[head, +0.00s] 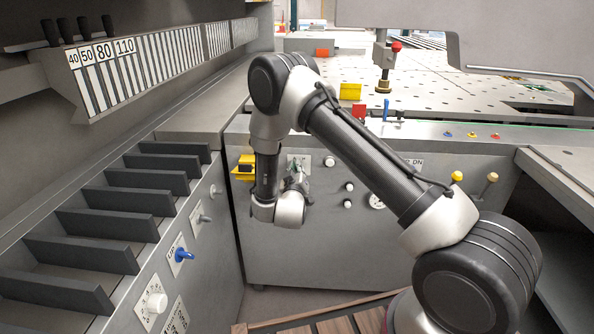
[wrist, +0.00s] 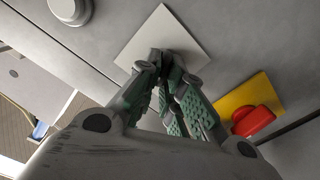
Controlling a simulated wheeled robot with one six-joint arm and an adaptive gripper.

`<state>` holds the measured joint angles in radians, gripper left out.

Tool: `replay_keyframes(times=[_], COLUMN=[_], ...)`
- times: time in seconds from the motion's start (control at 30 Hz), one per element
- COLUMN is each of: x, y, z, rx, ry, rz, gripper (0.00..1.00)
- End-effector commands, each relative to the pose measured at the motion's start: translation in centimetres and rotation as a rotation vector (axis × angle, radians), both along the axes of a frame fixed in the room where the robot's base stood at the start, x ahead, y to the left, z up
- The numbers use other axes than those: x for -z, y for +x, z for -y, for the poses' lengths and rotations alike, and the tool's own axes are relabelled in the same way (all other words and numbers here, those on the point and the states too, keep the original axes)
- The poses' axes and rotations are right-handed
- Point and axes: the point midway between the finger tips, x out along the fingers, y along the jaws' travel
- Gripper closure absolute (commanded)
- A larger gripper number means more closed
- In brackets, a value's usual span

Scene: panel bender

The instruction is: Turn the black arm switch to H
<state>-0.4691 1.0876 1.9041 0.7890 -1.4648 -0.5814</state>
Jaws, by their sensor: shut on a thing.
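The black arm switch (wrist: 157,56) is on a white plate (wrist: 160,28) on the grey front panel. Only a dark bit of it shows between the fingertips in the wrist view. My gripper (wrist: 165,70) is shut on it, with green-grey finger pads on both sides. In the head view my gripper (head: 298,181) is at the same white plate (head: 303,160), below the perforated table. The fingers hide most of the switch, and I cannot read any letters on the plate or tell which way the switch points.
A red knob on a yellow plate (wrist: 236,98) is close beside my fingers in the wrist view. White round knobs (head: 329,161) and a gauge (head: 376,202) sit right of my gripper. A side panel with a blue switch (head: 182,255) stands at left.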

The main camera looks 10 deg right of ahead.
Motion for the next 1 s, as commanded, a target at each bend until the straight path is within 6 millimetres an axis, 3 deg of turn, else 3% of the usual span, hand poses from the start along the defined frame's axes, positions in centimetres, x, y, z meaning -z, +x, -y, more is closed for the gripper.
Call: replay_keyframes(times=[1.0], x=[-0.08], y=[-0.25], z=[0.69], rx=[0.000], ry=[0.788], rz=[0.257], gripper=[1.00])
